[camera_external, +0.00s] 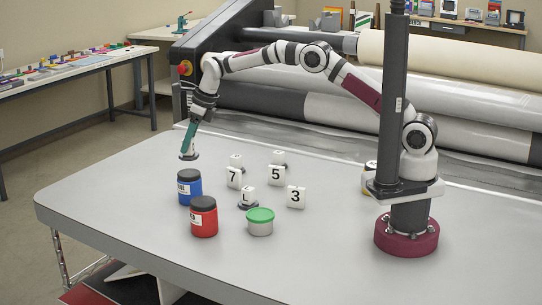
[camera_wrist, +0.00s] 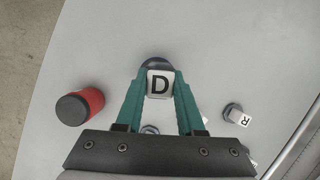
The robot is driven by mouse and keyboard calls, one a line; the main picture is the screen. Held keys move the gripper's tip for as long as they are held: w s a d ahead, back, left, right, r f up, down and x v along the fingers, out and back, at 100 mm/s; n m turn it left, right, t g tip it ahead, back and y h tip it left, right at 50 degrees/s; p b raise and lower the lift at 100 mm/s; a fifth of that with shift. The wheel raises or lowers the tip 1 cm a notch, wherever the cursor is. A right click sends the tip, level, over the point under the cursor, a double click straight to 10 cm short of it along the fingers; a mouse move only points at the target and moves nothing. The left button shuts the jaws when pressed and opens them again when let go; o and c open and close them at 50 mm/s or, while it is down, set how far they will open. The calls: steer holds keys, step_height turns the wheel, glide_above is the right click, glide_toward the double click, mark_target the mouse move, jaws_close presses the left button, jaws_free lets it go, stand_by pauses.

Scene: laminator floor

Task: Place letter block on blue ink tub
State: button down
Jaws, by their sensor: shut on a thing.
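My gripper (camera_external: 188,149) reaches down from the upper left of the table, its green fingers shut on a white block. The blue ink tub (camera_external: 190,189), with a dark lid, stands upright below my gripper. A small gap seems to show between the held block and the lid. In the wrist view the tub's dark lid (camera_wrist: 155,62) shows partly behind the block, and the rest of the tub is hidden.
A red tub (camera_external: 204,219) stands in front of the blue one; it also shows in the wrist view (camera_wrist: 80,105). A green-lidded tub (camera_external: 260,223) and blocks L (camera_external: 247,194), 7 (camera_external: 233,178), 5 (camera_external: 276,174) and 3 (camera_external: 296,196) stand to the right.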

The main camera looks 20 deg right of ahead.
mark_target(188, 155)
steer(key=f, duration=0.4)
steer(key=shift+s+a+f, duration=0.1)
steer(key=shift+a, duration=0.15)
steer(key=shift+f, duration=0.1)
steer(key=c, duration=0.5)
jaws_free()
